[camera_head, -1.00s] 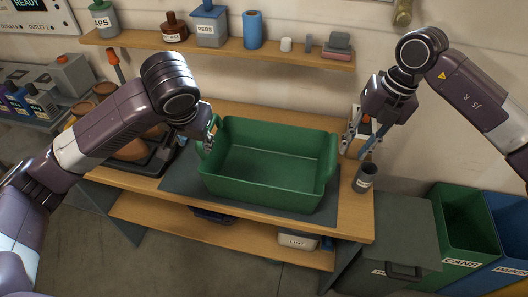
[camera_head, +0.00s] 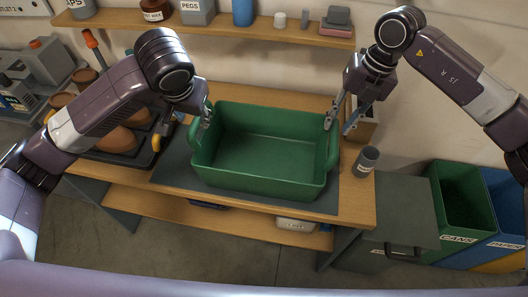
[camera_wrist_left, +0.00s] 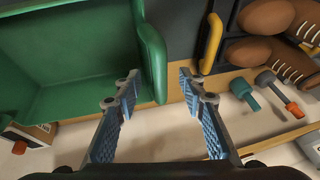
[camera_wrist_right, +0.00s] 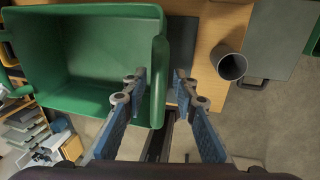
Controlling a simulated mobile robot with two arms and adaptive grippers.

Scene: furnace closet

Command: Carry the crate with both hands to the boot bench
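The green crate (camera_head: 262,155) sits upright and empty on a dark mat on a wooden workbench. My left gripper (camera_head: 188,126) is open at the crate's left end. In the left wrist view the crate's handle (camera_wrist_left: 153,58) lies between its spread fingers, with gaps. My right gripper (camera_head: 338,126) is open at the right end. In the right wrist view the other handle (camera_wrist_right: 159,80) lies between its fingers, one finger over the crate's inside and one outside. I cannot tell which surface is the boot bench.
A dark cup (camera_head: 366,160) stands at the workbench's right end. Brown laced boots (camera_wrist_left: 270,18) sit on a dark tray at the left, near a yellow handle (camera_wrist_left: 211,42). A shelf (camera_head: 210,28) of jars runs behind. Bins (camera_head: 455,205) stand on the floor at right.

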